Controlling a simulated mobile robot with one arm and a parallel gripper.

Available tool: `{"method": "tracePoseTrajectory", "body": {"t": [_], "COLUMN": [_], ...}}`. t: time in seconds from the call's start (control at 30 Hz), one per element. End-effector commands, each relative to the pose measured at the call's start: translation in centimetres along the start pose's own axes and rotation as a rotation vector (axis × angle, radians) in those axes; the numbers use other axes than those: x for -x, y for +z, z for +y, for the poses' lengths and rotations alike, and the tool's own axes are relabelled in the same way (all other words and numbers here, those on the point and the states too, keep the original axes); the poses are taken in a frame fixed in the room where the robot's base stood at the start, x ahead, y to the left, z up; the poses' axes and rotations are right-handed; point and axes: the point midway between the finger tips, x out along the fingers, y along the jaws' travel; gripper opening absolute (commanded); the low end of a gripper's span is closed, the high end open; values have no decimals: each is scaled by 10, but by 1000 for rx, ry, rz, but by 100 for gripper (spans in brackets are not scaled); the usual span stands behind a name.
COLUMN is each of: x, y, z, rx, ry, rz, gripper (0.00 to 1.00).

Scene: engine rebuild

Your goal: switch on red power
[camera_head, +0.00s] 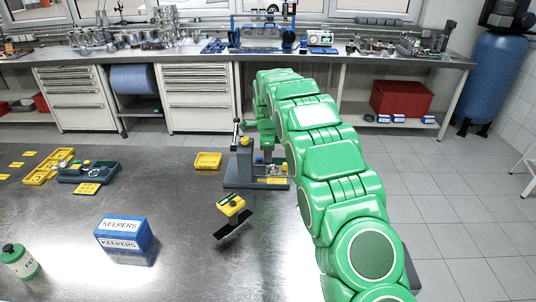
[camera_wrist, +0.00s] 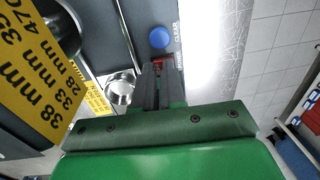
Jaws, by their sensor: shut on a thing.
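A grey bench device (camera_head: 243,166) with an upright column and a base stands on the metal table in the head view. My gripper (camera_wrist: 158,72) is shut in the wrist view, its dark fingers over the device's panel. A small red part, apparently the red power switch (camera_wrist: 160,63), shows at the fingertips, mostly hidden by them. Whether it is on or off cannot be told. A round blue button (camera_wrist: 159,37) sits just beyond it, beside a "CLEAR" label. In the head view my arm hides much of the gripper.
A yellow card with mm markings (camera_wrist: 35,75) and a round metal cup (camera_wrist: 119,88) are close at the left in the wrist view. A yellow-topped tool (camera_head: 231,206), a blue KEEPERS box (camera_head: 124,237) and a yellow tray (camera_head: 207,161) lie on the table.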

Motion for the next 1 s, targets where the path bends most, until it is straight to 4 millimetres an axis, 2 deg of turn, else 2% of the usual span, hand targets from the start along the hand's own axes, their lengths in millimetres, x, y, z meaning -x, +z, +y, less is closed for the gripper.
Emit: {"method": "tracePoseTrajectory", "body": {"t": [0.03,0.1,0.27,0.8,1.0], "x": [-7,-6,7,109,132], "y": [1,1,1,1,1], "z": [5,5,4,0,0], "rx": [1,1,1,1,1], "ry": [20,20,14,-4,-2], "rz": [3,3,2,-1,0], "gripper": [0,0,0,0,0]}}
